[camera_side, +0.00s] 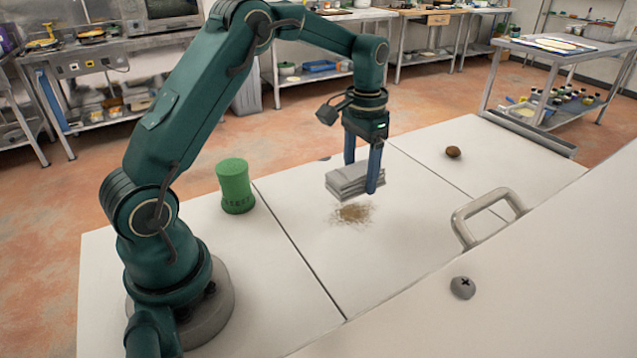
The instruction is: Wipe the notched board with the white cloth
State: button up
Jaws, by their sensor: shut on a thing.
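My gripper (362,176) is shut on the folded white cloth (346,182), which looks light grey here. One blue finger is on the near right side of the cloth; the other is partly hidden behind it. The cloth is level, over or on the middle white panel (310,232); I cannot tell whether it touches. A small dark notch shows at this panel's back edge, so it appears to be the notched board. A patch of brown crumbs (353,213) lies on the panel, just in front of the cloth.
A green container (235,186) stands on the left panel, near my arm. A brown round lump (453,152) sits on the right panel. A pale surface with a grey handle (489,216) and a screw (462,288) fills the lower right. The middle panel's front is clear.

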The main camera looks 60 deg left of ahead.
send_over(363, 219)
jog(key=a, duration=0.2)
jog(key=shift+w+a+f, duration=0.1)
jog(key=shift+f, duration=1.1)
jog(key=shift+a+f, duration=0.1)
jog(key=shift+f, duration=1.1)
jog(key=shift+a, duration=3.15)
jog(key=shift+f, duration=0.9)
jog(key=shift+d, duration=0.1)
jog(key=shift+d, duration=2)
jog(key=shift+d, duration=0.1)
jog(key=shift+d, duration=2)
jog(key=shift+d, duration=0.1)
